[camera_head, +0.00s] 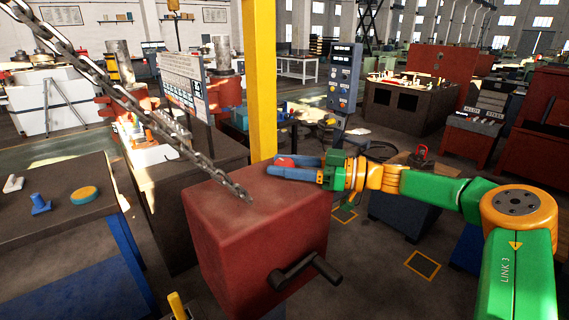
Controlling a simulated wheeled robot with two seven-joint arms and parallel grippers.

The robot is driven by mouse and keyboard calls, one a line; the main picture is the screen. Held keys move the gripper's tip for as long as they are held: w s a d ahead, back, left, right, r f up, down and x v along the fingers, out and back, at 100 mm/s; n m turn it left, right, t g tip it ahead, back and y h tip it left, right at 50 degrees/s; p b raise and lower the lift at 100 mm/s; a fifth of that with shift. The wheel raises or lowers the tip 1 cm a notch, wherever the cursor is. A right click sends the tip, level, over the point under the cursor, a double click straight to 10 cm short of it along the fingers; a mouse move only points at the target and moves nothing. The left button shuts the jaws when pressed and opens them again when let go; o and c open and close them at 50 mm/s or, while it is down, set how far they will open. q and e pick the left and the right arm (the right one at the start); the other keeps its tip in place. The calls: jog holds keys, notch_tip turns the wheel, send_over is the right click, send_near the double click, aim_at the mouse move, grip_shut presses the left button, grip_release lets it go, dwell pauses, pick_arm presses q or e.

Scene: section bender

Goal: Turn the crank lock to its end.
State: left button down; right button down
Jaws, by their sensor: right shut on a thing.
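A red box (255,235) stands in the middle, with a black crank (300,271) on its front face. A small red knob (285,162) shows at the far right edge of the box top; it appears to be the crank lock. My right gripper (284,168) reaches in from the right and its blue fingers are shut around the knob, partly hiding it. The knob's turn angle cannot be told. My left gripper is not in view.
A heavy chain (150,115) slants down from upper left to the box top. A yellow post (260,80) rises behind the box. A control panel (344,80) stands behind my right gripper. A dark table (60,215) with small parts is at left.

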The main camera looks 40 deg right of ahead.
notch_tip(320, 180, up, 2)
jog(key=m+t+h+p, duration=0.3)
jog(key=h+p, duration=0.1)
jog(key=p, duration=0.3)
jog(key=shift+a+p, duration=0.1)
jog(key=shift+p, duration=0.3)
jog(key=m+h+p, duration=0.1)
jog(key=f+m+h+p, duration=0.1)
jog(key=shift+f+t+h, duration=0.1)
jog(key=shift+t+h, duration=0.3)
jog(key=shift+f+m+h, duration=0.2)
jog(key=shift+m+h, duration=0.3)
jog(key=shift+h, duration=0.3)
jog(key=shift+m+t+h, duration=0.4)
jog(key=shift+m+h, duration=0.1)
jog(key=shift+h, duration=0.2)
jog(key=m+h, duration=0.2)
jog(key=h, duration=0.1)
jog(key=m+g+h, duration=0.1)
jog(key=m+h, duration=0.1)
jog(key=h, duration=0.2)
jog(key=shift+f+m, duration=0.15)
jog(key=shift+m, duration=0.25)
jog(key=shift+h, duration=0.6)
jog(key=shift+c, duration=1.7)
grip_release()
jog(key=shift+s+f, duration=0.1)
